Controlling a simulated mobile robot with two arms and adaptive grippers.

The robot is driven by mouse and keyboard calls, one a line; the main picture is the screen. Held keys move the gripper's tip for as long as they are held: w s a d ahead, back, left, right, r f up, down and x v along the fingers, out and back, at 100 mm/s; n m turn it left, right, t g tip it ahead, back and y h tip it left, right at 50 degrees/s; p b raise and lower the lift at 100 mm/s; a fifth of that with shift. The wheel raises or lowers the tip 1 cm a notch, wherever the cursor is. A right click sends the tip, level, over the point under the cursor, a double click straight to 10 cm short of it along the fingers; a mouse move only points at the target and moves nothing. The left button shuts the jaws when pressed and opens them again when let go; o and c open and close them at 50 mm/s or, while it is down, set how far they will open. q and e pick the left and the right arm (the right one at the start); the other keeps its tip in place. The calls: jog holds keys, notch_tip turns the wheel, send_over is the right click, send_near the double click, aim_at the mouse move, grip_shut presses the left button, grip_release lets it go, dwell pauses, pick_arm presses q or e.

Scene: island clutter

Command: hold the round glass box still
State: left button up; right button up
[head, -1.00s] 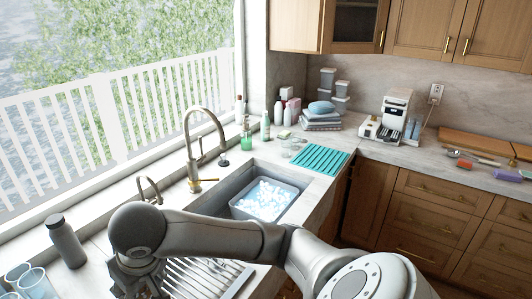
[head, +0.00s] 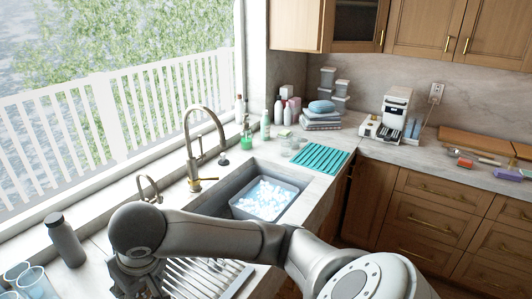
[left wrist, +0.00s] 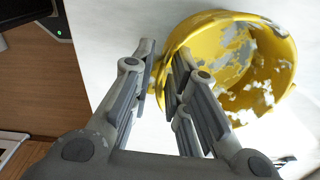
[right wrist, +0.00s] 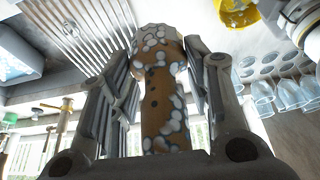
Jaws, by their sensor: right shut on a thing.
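A round yellow bowl-like vessel (left wrist: 285,50) with grey-white patches lies at the right of the left wrist view, its mouth facing the camera. I cannot tell whether it is glass. My left gripper (left wrist: 164,52) is open, with its fingers on either side of the vessel's left edge. I cannot tell whether they touch it. Part of the yellow vessel also shows at the top of the right wrist view (right wrist: 236,12). My right gripper (right wrist: 158,50) is shut on a brown piece with white bubble-like spots (right wrist: 155,110). In the head view my arm largely hides the right gripper.
The sink holds a grey tub (head: 287,207) of white and pale blue contents. A tall brass tap (head: 189,150) stands behind it. A ribbed drainboard (head: 205,275) lies below my arm. A grey bottle (head: 66,242) and clear glasses (head: 35,285) stand at left. A teal mat (head: 320,158) lies beyond.

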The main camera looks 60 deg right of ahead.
jog(key=shift+w, duration=0.1)
dwell(0.4)
jog(key=w+a+f+n+g+y, duration=0.2)
jog(key=w+a+f+n+y, duration=0.2)
jog(key=w+a+f+n, duration=0.4)
jog(key=w+a+f+n+g, duration=0.3)
jog(key=a+f+n, duration=0.5)
jog(key=a, duration=0.3)
jog(key=shift+f+n+g, duration=0.35)
jog(key=shift+n+g, duration=0.45)
jog(key=shift+g, duration=0.1)
jog(key=shift+w+y, duration=0.1)
jog(key=shift+y, duration=0.2)
jog(key=shift+f, duration=2.15)
jog(key=shift+d+f, duration=0.15)
jog(key=shift+f, duration=0.45)
jog(key=shift+d+f, duration=0.1)
